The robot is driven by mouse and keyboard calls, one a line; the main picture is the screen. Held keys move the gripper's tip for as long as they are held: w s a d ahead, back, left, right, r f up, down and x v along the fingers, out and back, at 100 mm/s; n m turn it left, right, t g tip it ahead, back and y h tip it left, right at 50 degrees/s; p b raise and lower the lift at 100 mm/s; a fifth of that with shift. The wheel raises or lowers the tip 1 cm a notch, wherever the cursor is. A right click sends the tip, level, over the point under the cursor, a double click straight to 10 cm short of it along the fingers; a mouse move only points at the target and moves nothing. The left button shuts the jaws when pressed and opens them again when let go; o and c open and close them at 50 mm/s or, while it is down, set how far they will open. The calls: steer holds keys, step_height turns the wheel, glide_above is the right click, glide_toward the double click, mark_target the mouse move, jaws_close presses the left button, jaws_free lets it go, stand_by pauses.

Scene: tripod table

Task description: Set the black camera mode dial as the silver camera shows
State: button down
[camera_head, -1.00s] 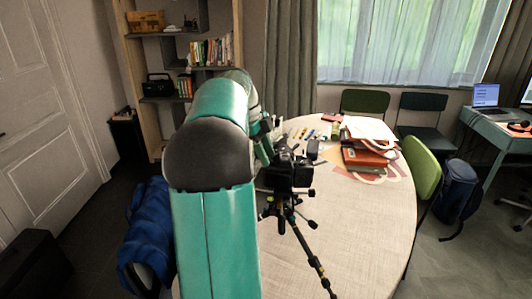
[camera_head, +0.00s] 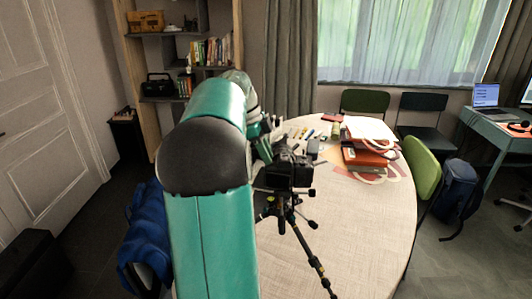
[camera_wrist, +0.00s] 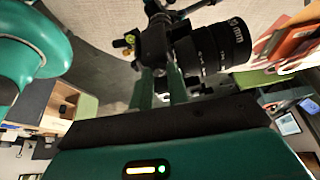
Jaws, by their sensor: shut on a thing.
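The black camera (camera_head: 288,175) sits on a tripod standing on the round table (camera_head: 350,235). In the wrist view the black camera (camera_wrist: 155,40) appears with its long black lens (camera_wrist: 215,47) pointing right. My gripper (camera_wrist: 160,75) has its two teal fingers close together against the camera body and is shut on a small part there, at the mode dial's place. The dial itself is hidden by the fingers, so its setting cannot be read. In the head view my arm hides most of the gripper. I cannot make out the silver camera in either view.
Books and papers (camera_head: 368,155) are piled behind and right of the camera. Pens and small items (camera_head: 310,134) lie at the back of the table. The tripod legs (camera_head: 313,250) spread towards me. The table's front right is clear. A green chair (camera_head: 424,165) stands at right.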

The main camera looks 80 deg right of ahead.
steer(key=n, duration=0.1)
steer(key=n+h, duration=0.1)
steer(key=n, duration=0.2)
steer(key=shift+a+r+t+h, duration=0.1)
steer(key=shift+a+t+h, duration=0.15)
steer(key=shift+t+h, duration=0.05)
steer(key=n+h, duration=0.1)
steer(key=n, duration=0.3)
steer(key=shift+s+a+t, duration=0.1)
steer(key=shift+s+t, duration=0.05)
steer(key=shift+t, duration=0.25)
steer(key=c, duration=1.3)
jaws_free()
steer(key=shift+c, duration=0.2)
steer(key=shift+s, duration=0.1)
